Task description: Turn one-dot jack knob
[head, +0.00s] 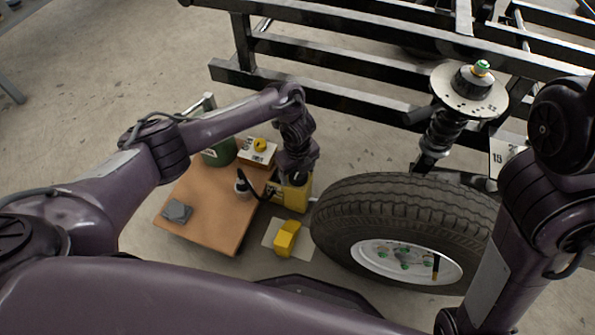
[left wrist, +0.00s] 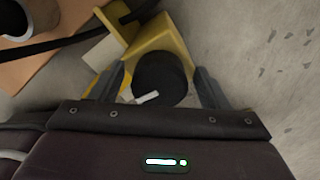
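A black round knob (left wrist: 160,78) with a white pointer mark sits on a yellow jack box (left wrist: 165,42) in the left wrist view. I cannot make out any dots. The box also shows in the head view (head: 297,197), on the floor beside the wooden table, with its top largely hidden by my left gripper (head: 294,174). In the left wrist view my left gripper (left wrist: 159,76) is open, with one finger on each side of the knob. Gaps show between the fingers and the knob. My right arm shows at the right, but its gripper is out of view.
A low wooden table (head: 205,212) holds a grey block (head: 177,211), a green canister (head: 217,153) and a white box with a yellow knob (head: 258,148). A yellow wedge (head: 286,238) lies on the floor. A big tyre (head: 400,205) stands close right of the jack.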

